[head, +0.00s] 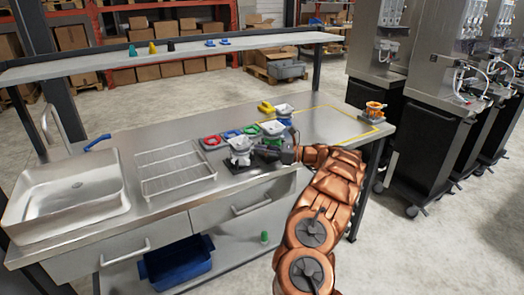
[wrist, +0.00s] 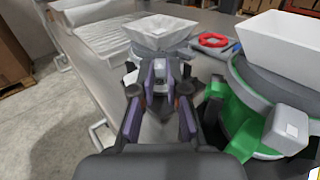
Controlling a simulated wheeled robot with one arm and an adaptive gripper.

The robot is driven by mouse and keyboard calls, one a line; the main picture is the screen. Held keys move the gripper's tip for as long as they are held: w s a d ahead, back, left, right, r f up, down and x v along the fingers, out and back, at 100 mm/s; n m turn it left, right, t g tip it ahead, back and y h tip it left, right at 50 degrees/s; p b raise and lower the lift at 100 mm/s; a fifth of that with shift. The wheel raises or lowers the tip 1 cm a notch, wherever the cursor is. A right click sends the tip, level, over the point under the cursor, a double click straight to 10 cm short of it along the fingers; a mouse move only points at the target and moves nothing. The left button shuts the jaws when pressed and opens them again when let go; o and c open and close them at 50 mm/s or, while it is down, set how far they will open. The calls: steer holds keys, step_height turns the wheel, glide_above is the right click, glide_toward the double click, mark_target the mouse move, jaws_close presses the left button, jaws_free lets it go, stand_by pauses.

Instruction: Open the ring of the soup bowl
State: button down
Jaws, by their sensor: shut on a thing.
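A white square-topped bowl (head: 240,143) with a pale ring stands on a dark mat on the steel table. In the wrist view this bowl (wrist: 160,30) is straight ahead of my fingertips. My gripper (head: 268,152) reaches it from the right. In the wrist view my gripper (wrist: 160,84) is shut on a small pale part at the bowl's near side, which looks like the ring's latch; the fingers hide most of it. Whether the ring is open cannot be told. Which bowl is the soup bowl is not marked.
A bowl with a green ring (wrist: 245,115) stands close to the right of my gripper. Another with a blue ring (head: 285,118) is behind it. A loose red ring (head: 212,142) lies behind the white bowl. A wire rack (head: 175,170) and sink (head: 65,195) are left.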

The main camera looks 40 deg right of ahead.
steer(key=shift+w+d+n+g+y, duration=0.15)
steer(key=shift+n+g+y, duration=0.15)
steer(key=shift+g, duration=0.1)
stand_by(0.4)
steer(key=c, duration=1.2)
jaws_free()
steer(key=shift+o, duration=0.2)
steer(key=shift+v, duration=4)
